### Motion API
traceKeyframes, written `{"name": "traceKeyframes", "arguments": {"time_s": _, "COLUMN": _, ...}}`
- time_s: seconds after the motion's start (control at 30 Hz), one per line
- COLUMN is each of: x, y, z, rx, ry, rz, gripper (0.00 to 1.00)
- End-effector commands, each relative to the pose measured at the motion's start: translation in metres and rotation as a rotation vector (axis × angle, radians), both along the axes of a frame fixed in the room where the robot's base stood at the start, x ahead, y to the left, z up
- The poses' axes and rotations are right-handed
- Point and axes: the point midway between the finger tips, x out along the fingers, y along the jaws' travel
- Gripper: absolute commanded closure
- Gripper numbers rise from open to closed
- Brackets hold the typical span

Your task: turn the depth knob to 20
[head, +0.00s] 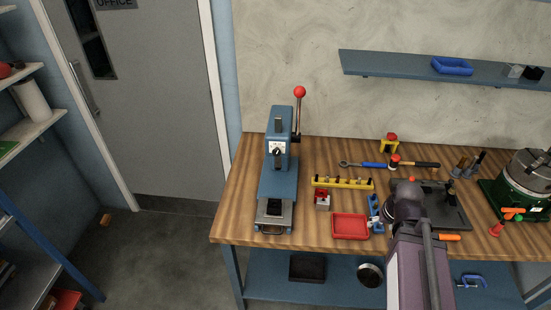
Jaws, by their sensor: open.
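The depth knob (277,152) is a small black knob on a pale dial plate on the front of a blue bench press (280,180). The press stands upright at the left end of the wooden bench. The dial marks are too small to read, so I cannot tell the knob's setting. My arm rises from the lower right, with its dark rounded joint over the bench, well to the right of the press.
The press has a lever with a red ball (300,92) at its upper right. A yellow rack (343,183), red tray (334,227) and blue-handled tool (375,165) lie right of it. A blue shelf (400,66) hangs above. The space before the press is clear.

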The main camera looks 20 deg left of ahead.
Motion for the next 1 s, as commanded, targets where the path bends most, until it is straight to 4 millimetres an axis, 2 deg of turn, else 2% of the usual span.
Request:
{"name": "traceKeyframes", "arguments": {"time_s": 0.03, "x": 0.009, "y": 0.017, "z": -0.012, "rx": 0.021, "ry": -0.055, "rz": 0.040, "gripper": 0.22}}
{"name": "traceKeyframes", "arguments": {"time_s": 0.2, "x": 0.038, "y": 0.080, "z": -0.020, "rx": 0.106, "ry": -0.280, "rz": 0.177, "gripper": 0.22}}
{"name": "traceKeyframes", "arguments": {"time_s": 0.5, "x": 0.068, "y": 0.188, "z": -0.013, "rx": 0.242, "ry": -0.694, "rz": 0.339, "gripper": 0.22}}
{"name": "traceKeyframes", "arguments": {"time_s": 0.8, "x": 0.068, "y": 0.272, "z": 0.007, "rx": 0.341, "ry": -1.085, "rz": 0.370, "gripper": 0.22}}
{"name": "traceKeyframes", "arguments": {"time_s": 1.0, "x": 0.054, "y": 0.310, "z": 0.017, "rx": 0.368, "ry": -1.313, "rz": 0.308, "gripper": 0.22}}
